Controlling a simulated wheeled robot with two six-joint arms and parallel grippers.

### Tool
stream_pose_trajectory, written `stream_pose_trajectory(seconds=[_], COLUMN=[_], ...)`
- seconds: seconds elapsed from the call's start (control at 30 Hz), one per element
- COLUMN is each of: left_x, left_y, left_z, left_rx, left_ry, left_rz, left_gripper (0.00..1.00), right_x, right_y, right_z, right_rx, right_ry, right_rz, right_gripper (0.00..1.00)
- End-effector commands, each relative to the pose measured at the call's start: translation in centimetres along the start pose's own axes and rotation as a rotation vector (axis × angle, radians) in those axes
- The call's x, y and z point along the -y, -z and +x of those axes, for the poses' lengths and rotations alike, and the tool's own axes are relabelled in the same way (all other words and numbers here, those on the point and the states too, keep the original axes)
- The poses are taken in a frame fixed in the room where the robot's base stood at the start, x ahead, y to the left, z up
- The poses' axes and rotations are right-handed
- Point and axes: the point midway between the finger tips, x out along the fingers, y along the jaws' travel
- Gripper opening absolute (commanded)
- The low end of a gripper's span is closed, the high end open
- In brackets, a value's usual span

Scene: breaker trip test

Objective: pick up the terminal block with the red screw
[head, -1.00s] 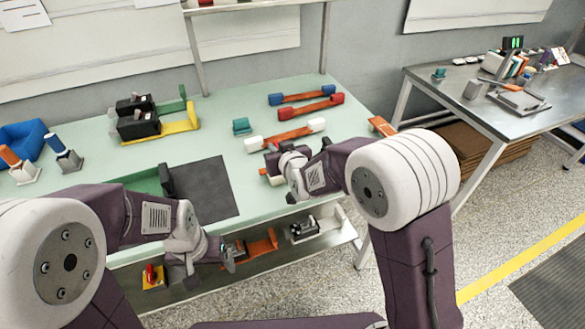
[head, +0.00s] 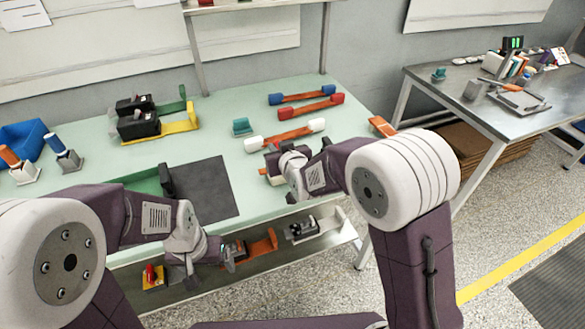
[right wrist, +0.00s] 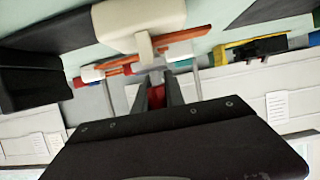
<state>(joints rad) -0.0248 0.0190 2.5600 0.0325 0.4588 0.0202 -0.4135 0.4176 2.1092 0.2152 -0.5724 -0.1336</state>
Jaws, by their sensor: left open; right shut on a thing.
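My right gripper (head: 275,163) is low over the front right of the green table. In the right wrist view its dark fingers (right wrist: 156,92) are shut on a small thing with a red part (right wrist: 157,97). The fingers and palm hide most of it, so I cannot make out a screw or its full shape. A cream block (right wrist: 140,18) shows beyond the fingertips; I cannot tell whether it touches the held thing. My left gripper (head: 210,262) is open, in front of the table's front edge and above the lower shelf.
Orange bars with white (head: 287,135), red (head: 306,109) and blue (head: 301,96) ends lie behind my right gripper, with a teal block (head: 242,126). Black devices (head: 138,124) stand back left. A dark mat (head: 205,190) lies mid-table. A metal table (head: 470,100) stands right.

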Motion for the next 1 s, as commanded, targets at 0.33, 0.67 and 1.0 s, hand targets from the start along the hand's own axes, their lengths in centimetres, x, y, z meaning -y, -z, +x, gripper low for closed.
stream_pose_trajectory(seconds=[0.33, 0.67, 1.0], left_x=[0.0, 0.0, 0.0], left_y=[0.0, 0.1, 0.1], left_z=[0.0, -0.7, -0.6], left_rx=[0.000, 0.000, 0.000], left_ry=[0.000, 0.000, 0.000], left_rz=[0.000, 0.000, 0.000], left_gripper=[0.82, 0.82, 0.82], right_x=[0.0, 0.0, -4.6], right_y=[-0.1, 2.1, 5.9], right_z=[0.0, -0.9, -4.2], right_rx=[0.002, -0.002, -0.007], right_ry=[0.000, 0.000, -0.006], right_rz=[-0.001, 0.001, 0.000], right_gripper=[0.00, 0.00, 0.00])
